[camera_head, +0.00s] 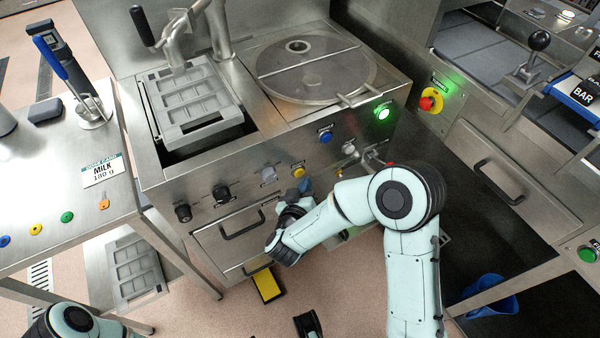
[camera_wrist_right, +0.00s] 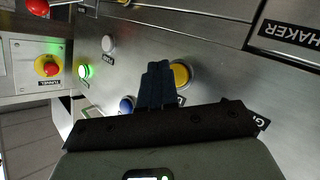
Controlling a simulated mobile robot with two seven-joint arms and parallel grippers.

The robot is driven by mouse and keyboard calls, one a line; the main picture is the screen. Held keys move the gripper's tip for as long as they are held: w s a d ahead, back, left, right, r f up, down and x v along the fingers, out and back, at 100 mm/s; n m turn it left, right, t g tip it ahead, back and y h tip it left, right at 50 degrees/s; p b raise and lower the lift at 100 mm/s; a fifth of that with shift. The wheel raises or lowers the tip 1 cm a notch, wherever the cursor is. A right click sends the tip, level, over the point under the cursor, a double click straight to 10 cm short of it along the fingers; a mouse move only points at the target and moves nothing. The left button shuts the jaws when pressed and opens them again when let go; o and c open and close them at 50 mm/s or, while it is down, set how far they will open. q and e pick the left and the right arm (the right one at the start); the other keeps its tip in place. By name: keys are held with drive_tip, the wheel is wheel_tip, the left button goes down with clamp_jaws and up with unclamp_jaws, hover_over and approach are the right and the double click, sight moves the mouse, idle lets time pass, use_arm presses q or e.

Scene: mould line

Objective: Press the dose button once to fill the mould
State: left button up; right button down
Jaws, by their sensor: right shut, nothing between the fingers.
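A steel front panel (camera_head: 255,160) carries several buttons and knobs. I cannot read which one is labelled dose. A yellow button (camera_head: 299,171) shows there, and in the wrist view (camera_wrist_right: 181,73). A blue button (camera_head: 325,137) sits up and right of it; it also shows in the wrist view (camera_wrist_right: 127,105). My right gripper (camera_head: 304,186) is shut and empty, its blue fingertips (camera_wrist_right: 158,76) right beside the yellow button; I cannot tell whether they touch. The grey mould (camera_head: 195,98) lies under the spout (camera_head: 176,55).
A lit green button (camera_head: 383,112) and a red emergency stop (camera_head: 431,101) are to the right. Black knobs (camera_head: 221,193) and a drawer handle (camera_head: 243,225) are left of my right gripper. A dose card (camera_head: 101,170) reads milk, 180 g.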

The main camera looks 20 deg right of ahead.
drive_tip(key=shift+w, duration=0.15)
drive_tip(key=shift+w, duration=0.3)
drive_tip(key=shift+w, duration=0.35)
idle(0.5)
idle(0.4)
drive_tip(key=shift+s+p, duration=0.4)
drive_tip(key=shift+s, duration=0.4)
drive_tip(key=s, duration=0.5)
drive_tip(key=shift+d, duration=0.2)
